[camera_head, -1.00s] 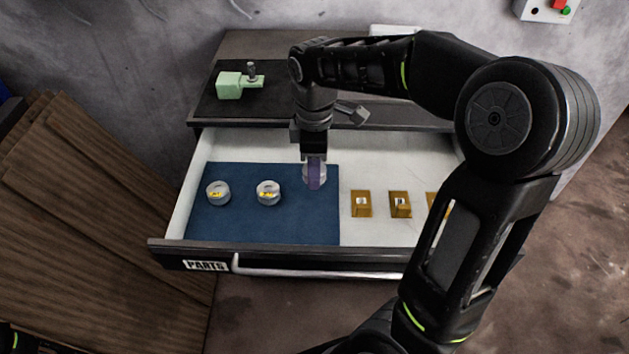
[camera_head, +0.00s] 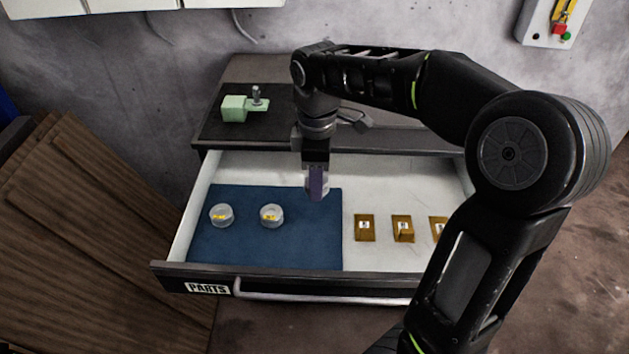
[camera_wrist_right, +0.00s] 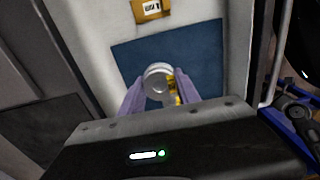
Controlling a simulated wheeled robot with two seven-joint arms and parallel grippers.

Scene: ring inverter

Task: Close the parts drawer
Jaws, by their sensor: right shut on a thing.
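The parts drawer (camera_head: 215,278) is pulled open from the cabinet, with a "PARTS" label and a pale bar handle (camera_head: 320,298) on its front. My right gripper (camera_head: 317,188) is over the blue mat (camera_head: 265,250) inside the drawer. Its purple fingers are shut on a round silver canister. In the right wrist view the canister (camera_wrist_right: 158,76) sits between the fingertips (camera_wrist_right: 155,92), with a yellow mark partly hidden by a finger. Whether it touches the mat is hard to tell. My left gripper is not in view.
Two similar canisters (camera_head: 221,215) (camera_head: 271,215) stand on the mat. Several brown blocks (camera_head: 365,228) sit on the drawer's bare right side. A pale green fixture (camera_head: 235,108) stands on the cabinet top. Wooden boards (camera_head: 80,210) lean at left.

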